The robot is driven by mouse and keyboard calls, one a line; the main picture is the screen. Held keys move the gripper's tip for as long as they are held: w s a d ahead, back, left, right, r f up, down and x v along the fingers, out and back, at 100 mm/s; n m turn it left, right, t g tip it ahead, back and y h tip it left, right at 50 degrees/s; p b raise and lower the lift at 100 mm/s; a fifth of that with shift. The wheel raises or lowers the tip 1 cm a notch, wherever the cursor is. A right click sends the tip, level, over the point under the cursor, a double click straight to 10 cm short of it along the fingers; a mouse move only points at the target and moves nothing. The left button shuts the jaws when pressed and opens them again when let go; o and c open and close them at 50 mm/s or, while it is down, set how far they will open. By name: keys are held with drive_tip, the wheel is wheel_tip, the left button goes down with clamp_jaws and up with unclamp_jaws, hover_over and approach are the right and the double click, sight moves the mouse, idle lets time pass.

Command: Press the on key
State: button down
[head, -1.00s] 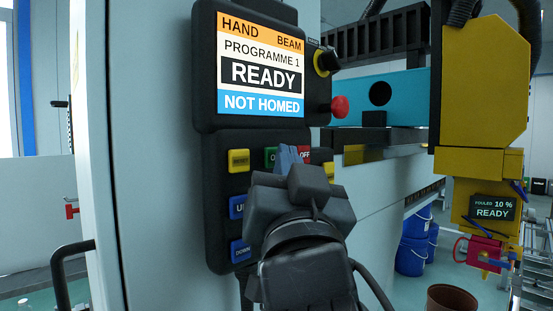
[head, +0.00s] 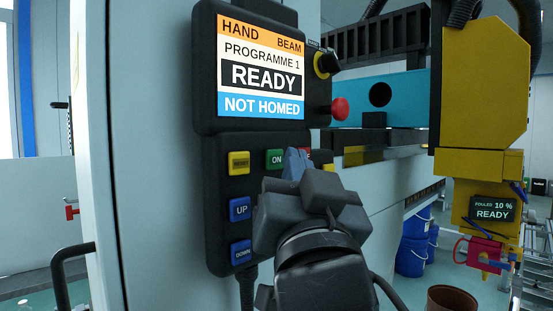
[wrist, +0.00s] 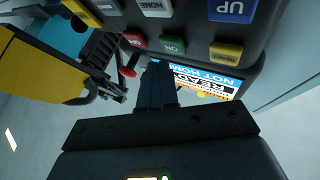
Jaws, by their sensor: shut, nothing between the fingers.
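The green ON key (head: 276,159) is on the dark control pendant, in the top row of keys. It shows uncovered in the head view and also in the wrist view (wrist: 172,45), where the panel appears upside down. The red OFF key (head: 305,153) is just right of it, mostly hidden by my fingers; the wrist view shows it clearly (wrist: 134,40). My gripper (head: 296,160) is shut and empty, with bluish fingertips just right of the ON key in the head view. In the wrist view the fingertips (wrist: 156,68) appear apart from both keys.
The screen (head: 261,68) reads READY and NOT HOMED. Yellow (head: 239,162), UP (head: 240,209) and DOWN (head: 241,253) keys line the pendant's left side. A red knob (head: 340,107) sticks out at its right edge. A yellow machine head (head: 485,95) hangs farther right.

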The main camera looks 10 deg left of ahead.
drive_tip(key=s+d, duration=0.1)
drive_tip(key=d, duration=0.1)
drive_tip(key=s+d+p, duration=0.1)
drive_tip(key=s+d, duration=0.1)
idle(0.5)
idle(0.5)
drive_tip(key=s+d+f+n+g, duration=0.1)
drive_tip(key=s+d+f, duration=0.25)
drive_tip(key=f, duration=0.45)
drive_tip(key=s+d+f+g+h, duration=0.1)
drive_tip(key=s+d+f+g, duration=0.2)
drive_tip(key=f, duration=0.6)
drive_tip(key=s+d+f+n, duration=0.1)
drive_tip(key=s+d+f, duration=0.2)
drive_tip(key=d+f, duration=0.35)
drive_tip(key=s+d+f+g+h, duration=0.1)
drive_tip(key=s+d+f, duration=0.2)
drive_tip(key=s, duration=0.5)
drive_tip(key=s+d+f+m+g+h, duration=0.1)
drive_tip(key=s+d+f+h, duration=0.1)
drive_tip(key=s+f, duration=0.3)
drive_tip(key=s+d+f+m+g+h, duration=0.1)
drive_tip(key=s+d+f+g, duration=0.1)
drive_tip(key=s, duration=1.1)
drive_tip(key=shift+d+f+h, duration=0.4)
drive_tip(key=shift+d+f, duration=0.45)
drive_tip(key=shift+f, duration=0.05)
